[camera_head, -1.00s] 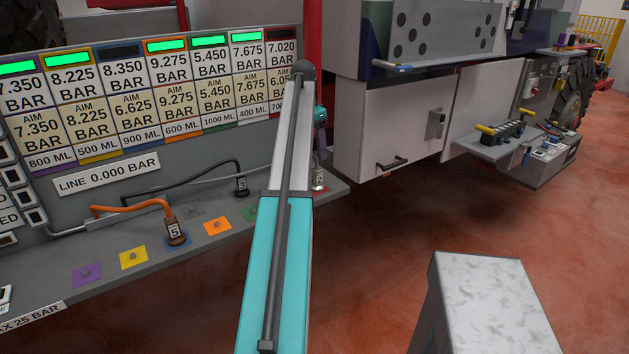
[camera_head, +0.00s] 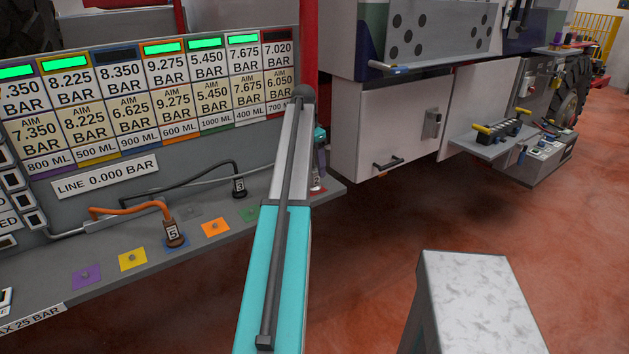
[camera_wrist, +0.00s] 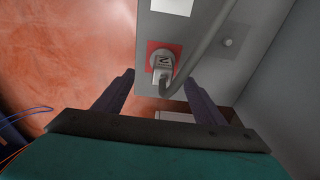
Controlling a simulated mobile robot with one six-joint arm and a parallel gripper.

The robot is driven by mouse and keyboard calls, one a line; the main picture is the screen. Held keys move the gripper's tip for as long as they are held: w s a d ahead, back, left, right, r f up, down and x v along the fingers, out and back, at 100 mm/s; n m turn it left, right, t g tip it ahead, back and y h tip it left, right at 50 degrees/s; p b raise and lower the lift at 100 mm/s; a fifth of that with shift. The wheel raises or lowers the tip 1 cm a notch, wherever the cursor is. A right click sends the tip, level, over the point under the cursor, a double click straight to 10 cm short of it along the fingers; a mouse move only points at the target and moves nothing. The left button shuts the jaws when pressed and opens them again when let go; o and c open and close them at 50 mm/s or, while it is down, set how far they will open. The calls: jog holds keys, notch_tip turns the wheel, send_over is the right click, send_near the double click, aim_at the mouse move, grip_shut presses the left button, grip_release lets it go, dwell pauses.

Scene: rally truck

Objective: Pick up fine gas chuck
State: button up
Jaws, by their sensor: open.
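A small grey chuck marked 2 (camera_wrist: 162,68) with a grey hose stands on a red square at the end of the console shelf. In the head view this chuck (camera_head: 317,182) is partly hidden by my arm. My gripper (camera_wrist: 160,78) is open and empty, its two dark fingers spread on either side of the chuck's near end in the wrist view. I cannot tell if they are level with it. Two other chucks sit on the shelf: one marked 5 (camera_head: 173,234) with an orange hose, and one marked 3 (camera_head: 239,187) with a black hose.
The upright gauge panel (camera_head: 105,178) rises behind the shelf. A white truck cabinet (camera_head: 385,125) stands to the right. A grey mottled block (camera_head: 468,290) stands at the lower right. Red floor (camera_head: 390,225) lies open between them.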

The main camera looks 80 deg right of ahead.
aim_at(315, 178)
jog(key=shift+s+d+f, duration=0.1)
jog(key=shift+f, duration=0.85)
jog(key=shift+s+d+f+p, duration=0.15)
jog(key=shift+f+p, duration=0.55)
jog(key=shift+f, duration=0.6)
jog(key=shift+d+f+p, duration=0.15)
jog(key=shift+f+p, duration=0.5)
jog(key=shift+f, duration=0.65)
jog(key=shift+c, duration=0.4)
jog(key=c, duration=1.3)
jog(key=shift+o, duration=0.2)
jog(key=shift+r, duration=0.15)
